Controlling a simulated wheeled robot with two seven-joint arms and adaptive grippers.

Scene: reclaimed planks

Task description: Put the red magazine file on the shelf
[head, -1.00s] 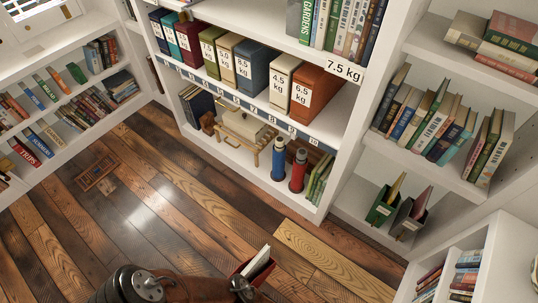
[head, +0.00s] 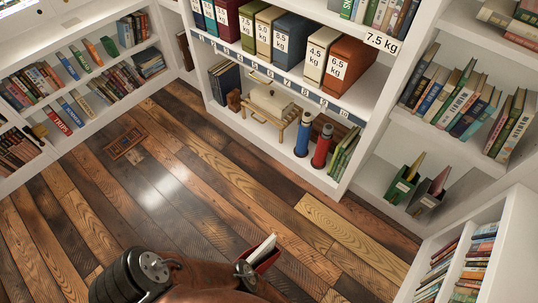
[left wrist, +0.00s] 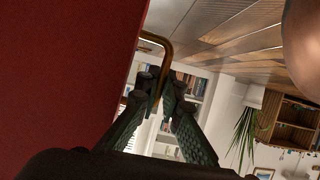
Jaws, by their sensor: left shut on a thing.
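The red magazine file (head: 266,262) shows in part low in the head view, with white papers standing out of its top, beyond my brown arm. In the left wrist view its red side (left wrist: 65,75) fills the left. My left gripper (left wrist: 163,84) has its dark green fingers closed around a brass handle (left wrist: 160,52) beside the red side. My arm hides this gripper in the head view. A white shelf (head: 372,177) at right holds a green magazine file (head: 398,190) and a grey one (head: 425,206). My right gripper is not in view.
The middle bookcase (head: 345,183) holds labelled binders, a blue bottle (head: 302,138), a red bottle (head: 321,148) and a small wooden stand (head: 268,105). A low bookcase (head: 507,245) stands at lower right. The plank floor (head: 200,190) between is largely clear.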

